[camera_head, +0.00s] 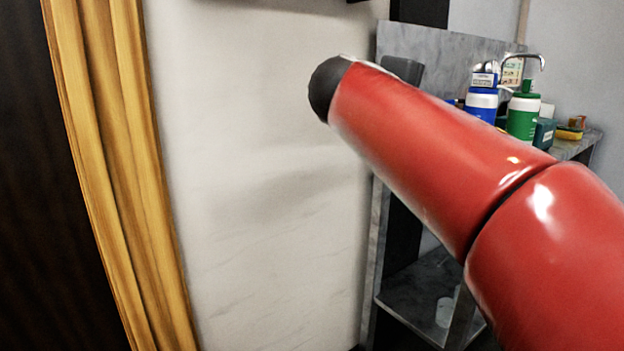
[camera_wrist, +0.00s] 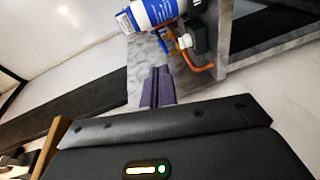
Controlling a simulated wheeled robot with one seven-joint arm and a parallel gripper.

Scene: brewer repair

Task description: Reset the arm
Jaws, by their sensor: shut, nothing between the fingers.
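My gripper (camera_wrist: 160,72) shows in the wrist view as two dark purple fingers pressed together, with nothing between them. Its black body with a lit indicator fills the bottom of that view. In the head view my red arm stretches from the lower right toward the upper middle, and my gripper cannot be made out there. In the wrist view a blue and white bottle (camera_wrist: 152,14) is beyond the fingertips, close to them in the picture; I cannot tell the real distance.
A grey counter (camera_head: 588,143) stands at the right, partly behind my arm. It holds a blue and white bottle (camera_head: 482,103), a green bottle (camera_head: 522,117) and small items. A pale wall panel (camera_head: 260,200) and yellow wooden trim (camera_head: 120,150) are left. An orange bent piece (camera_wrist: 197,65) shows near the fingers.

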